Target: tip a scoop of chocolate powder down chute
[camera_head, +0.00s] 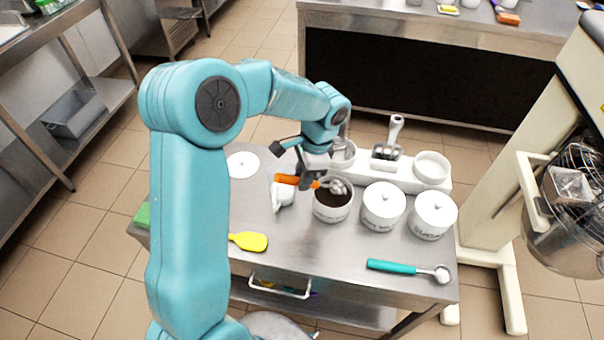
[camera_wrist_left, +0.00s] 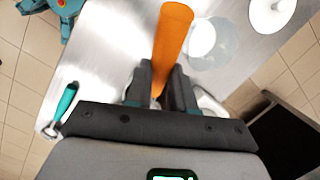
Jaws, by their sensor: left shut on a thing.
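My left gripper (camera_head: 308,179) is shut on the orange handle (camera_head: 288,180) of a metal scoop, and the handle also shows between the fingers in the left wrist view (camera_wrist_left: 172,40). The scoop's metal head (camera_head: 338,187) is over or in a white bowl (camera_head: 332,215) of dark brown powder (camera_head: 324,197). I cannot tell whether the scoop holds powder. A metal chute (camera_head: 567,186) sits at the wire guard of the mixer on the right, well apart from the scoop. My right gripper is not in view.
A teal-handled spoon (camera_head: 395,267) and yellow spatula (camera_head: 249,241) lie at the front. The mixer (camera_head: 507,190) stands right of the table.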

